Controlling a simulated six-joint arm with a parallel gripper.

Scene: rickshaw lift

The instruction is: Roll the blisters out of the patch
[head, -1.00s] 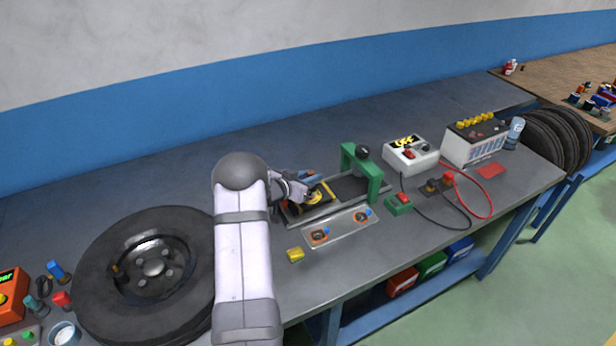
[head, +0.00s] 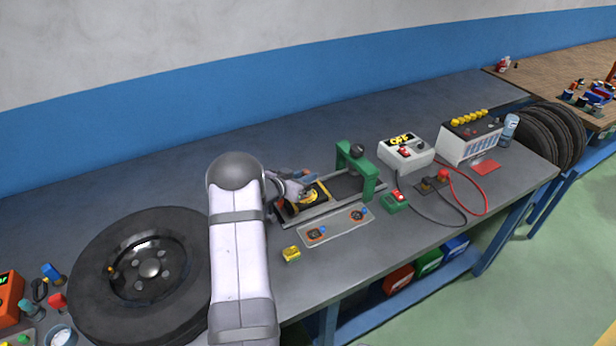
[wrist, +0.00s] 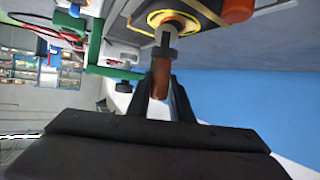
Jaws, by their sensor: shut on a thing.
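The patch (head: 316,190) shows as a yellow-edged piece on a dark strip of rubber in the low tray at mid-bench. In the wrist view, the yellow patch (wrist: 188,17) is a ring with a darker middle. My gripper (wrist: 161,88) is shut on the brown handle of a roller (wrist: 161,72). The roller's grey metal end (wrist: 166,38) reaches the patch; I cannot tell whether it presses on it. In the head view my gripper (head: 291,190) is over the tray's left part, and my arm hides some of it. No blisters can be made out.
A green clamp frame (head: 356,170) stands over the tray. A plate with two small patches (head: 334,228) and a yellow block (head: 291,254) lie in front. A wheel (head: 140,275) lies left; a charger (head: 405,152) and battery (head: 470,140) stand right. Bench behind is clear.

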